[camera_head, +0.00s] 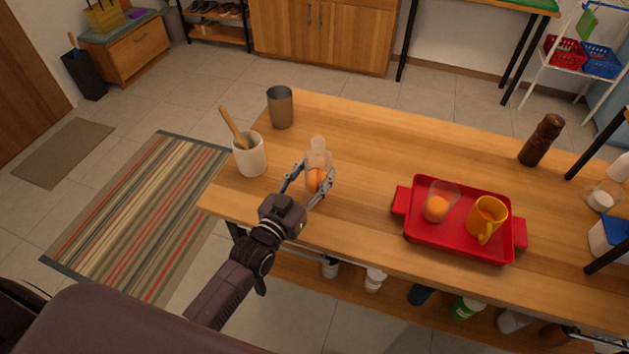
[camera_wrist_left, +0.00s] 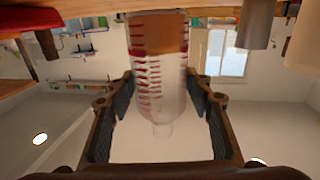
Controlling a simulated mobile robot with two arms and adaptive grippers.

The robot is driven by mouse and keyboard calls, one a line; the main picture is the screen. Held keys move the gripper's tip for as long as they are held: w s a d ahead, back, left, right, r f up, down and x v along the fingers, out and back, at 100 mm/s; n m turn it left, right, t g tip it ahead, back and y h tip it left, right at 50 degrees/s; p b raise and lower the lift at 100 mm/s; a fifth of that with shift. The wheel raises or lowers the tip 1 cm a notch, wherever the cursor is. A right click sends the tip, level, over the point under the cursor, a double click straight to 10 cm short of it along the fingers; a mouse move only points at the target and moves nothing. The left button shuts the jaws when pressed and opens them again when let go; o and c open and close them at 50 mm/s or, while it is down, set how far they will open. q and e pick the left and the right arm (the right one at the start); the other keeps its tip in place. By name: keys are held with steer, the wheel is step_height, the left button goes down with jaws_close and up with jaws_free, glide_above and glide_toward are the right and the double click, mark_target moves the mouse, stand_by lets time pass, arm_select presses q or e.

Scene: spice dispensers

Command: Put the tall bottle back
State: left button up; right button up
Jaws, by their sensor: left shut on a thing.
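A clear bottle (camera_head: 318,158) with a narrow pale top and orange-brown contents stands upright over the left part of the wooden table (camera_head: 385,150). My left gripper (camera_head: 308,183) is shut on it, one finger on each side. In the left wrist view the bottle (camera_wrist_left: 158,75) appears upside down between the two fingers (camera_wrist_left: 163,98), with red marks along its side. I cannot tell whether its base touches the table. My right gripper is not in view.
A white crock (camera_head: 250,157) with a wooden utensil and a grey metal cup (camera_head: 280,107) stand left of the bottle. A red tray (camera_head: 411,228) with an orange mug (camera_head: 487,215) and a clear glass (camera_head: 440,201) lies to the right. A brown mill (camera_head: 541,140) stands farther right.

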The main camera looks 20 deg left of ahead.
mark_target(312, 186)
arm_select(q)
step_height(312, 186, down, 3)
steer(key=shift+f, duration=0.2)
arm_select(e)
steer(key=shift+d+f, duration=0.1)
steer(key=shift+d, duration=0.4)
arm_select(q)
steer(key=shift+f, duration=0.15)
steer(key=o, duration=1.5)
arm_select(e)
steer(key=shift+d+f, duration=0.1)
